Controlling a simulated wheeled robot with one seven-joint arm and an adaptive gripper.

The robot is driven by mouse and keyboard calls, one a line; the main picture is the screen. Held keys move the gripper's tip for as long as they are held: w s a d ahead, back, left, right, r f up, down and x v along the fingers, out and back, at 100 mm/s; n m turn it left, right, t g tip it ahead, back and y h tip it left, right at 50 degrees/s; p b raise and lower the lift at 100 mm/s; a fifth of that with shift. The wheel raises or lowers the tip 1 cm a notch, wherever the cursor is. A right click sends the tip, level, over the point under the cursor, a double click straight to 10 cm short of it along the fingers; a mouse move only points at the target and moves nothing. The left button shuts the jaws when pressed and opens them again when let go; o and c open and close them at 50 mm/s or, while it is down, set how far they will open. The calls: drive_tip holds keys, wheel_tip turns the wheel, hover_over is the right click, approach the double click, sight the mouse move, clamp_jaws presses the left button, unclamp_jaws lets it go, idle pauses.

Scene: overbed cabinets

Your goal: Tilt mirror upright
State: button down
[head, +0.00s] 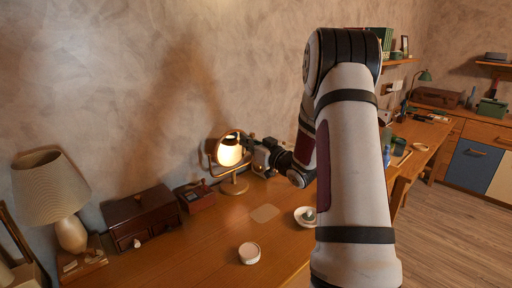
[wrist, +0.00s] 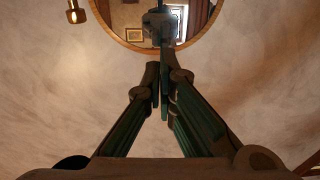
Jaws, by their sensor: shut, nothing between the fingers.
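The round mirror (head: 229,151) has a gold-brown rim and stands on a small round-based stand on the wooden desk. In the head view its glass shows a bright warm glow. In the wrist view the mirror (wrist: 128,22) fills the top middle, cut off by the frame edge, and its glass reflects my gripper, a framed picture and curtains. My gripper (wrist: 161,72) is shut and empty, its fingertips overlapping the mirror's lower rim in that view. In the head view my gripper (head: 248,147) is at the mirror's right side. I cannot tell whether it touches, nor the exact tilt.
A brown wooden box (head: 142,216), a smaller reddish box (head: 196,196) and a lamp (head: 55,190) stand left of the mirror. A white round container (head: 249,253) and a small bowl (head: 304,216) are in front. The plaster wall (head: 130,80) is close behind.

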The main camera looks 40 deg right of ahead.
sight(232, 131)
drive_tip(key=shift+w+a+r, duration=0.1)
drive_tip(key=shift+w+r, duration=0.05)
drive_tip(key=shift+w, duration=2.35)
drive_tip(key=shift+w+r, duration=0.2)
drive_tip(key=shift+w, duration=0.75)
drive_tip(key=shift+s, duration=0.2)
